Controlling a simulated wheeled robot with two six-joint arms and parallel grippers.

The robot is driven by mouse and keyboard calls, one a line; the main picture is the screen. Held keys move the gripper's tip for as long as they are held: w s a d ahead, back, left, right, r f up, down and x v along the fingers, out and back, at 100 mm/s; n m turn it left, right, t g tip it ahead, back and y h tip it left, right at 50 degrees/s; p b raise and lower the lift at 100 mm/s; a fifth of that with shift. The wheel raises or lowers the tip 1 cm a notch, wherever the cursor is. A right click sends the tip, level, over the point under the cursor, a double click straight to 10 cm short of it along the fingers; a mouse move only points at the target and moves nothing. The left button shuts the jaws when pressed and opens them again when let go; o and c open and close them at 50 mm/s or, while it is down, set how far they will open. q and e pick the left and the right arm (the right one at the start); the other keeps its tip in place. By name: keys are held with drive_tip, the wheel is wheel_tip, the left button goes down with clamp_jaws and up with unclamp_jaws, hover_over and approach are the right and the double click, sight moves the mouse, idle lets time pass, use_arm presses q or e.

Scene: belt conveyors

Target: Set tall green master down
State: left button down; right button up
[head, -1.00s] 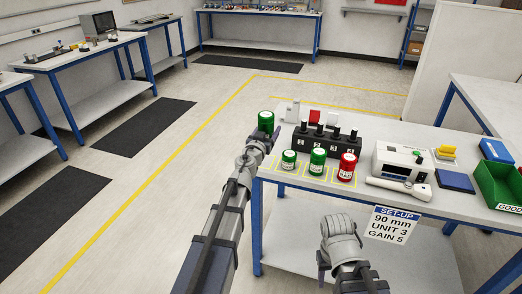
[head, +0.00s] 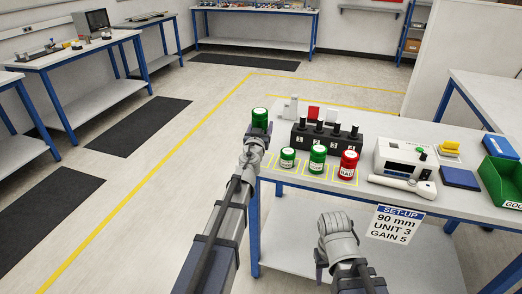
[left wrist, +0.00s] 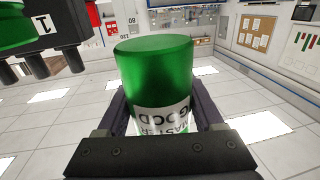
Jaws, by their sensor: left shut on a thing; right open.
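My left gripper (head: 258,131) is shut on a tall green master (head: 259,116), a green-topped can with a white label. In the head view it appears just off the bench's left edge. In the left wrist view the master (left wrist: 155,70) stands between the jaws (left wrist: 160,105), its label reading GOOD and MASTER, upside down. On the bench (head: 460,205) stand a short green master (head: 287,160), another green master (head: 317,160) and a red master (head: 348,166), by yellow outlines. My right gripper (head: 320,263) is open, low in front of the bench; its fingertips are hardly visible.
A black block with several black knobs (head: 325,142) stands behind the masters. To the right are a white instrument (head: 403,157), a white wand (head: 402,184), a blue pad (head: 460,179) and a green bin (head: 501,180). A set-up sign (head: 393,223) hangs at the front.

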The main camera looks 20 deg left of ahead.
use_arm(q)
drive_tip(key=shift+f+b, duration=0.95)
drive_tip(key=shift+f, duration=0.65)
use_arm(e)
drive_tip(key=shift+f, duration=1.6)
use_arm(q)
drive_tip(key=shift+f, duration=0.1)
use_arm(e)
drive_tip(key=shift+f, duration=0.1)
use_arm(q)
wheel_tip(320, 180, down, 4)
drive_tip(key=b, duration=0.3)
drive_tip(key=shift+r+b, duration=0.25)
drive_tip(key=shift+b, duration=0.15)
use_arm(e)
wheel_tip(320, 180, down, 4)
drive_tip(key=shift+r, duration=0.2)
use_arm(q)
drive_tip(key=shift+f, duration=0.15)
unclamp_jaws()
use_arm(e)
drive_tip(key=shift+f, duration=0.1)
use_arm(q)
drive_tip(key=shift+r, duration=0.2)
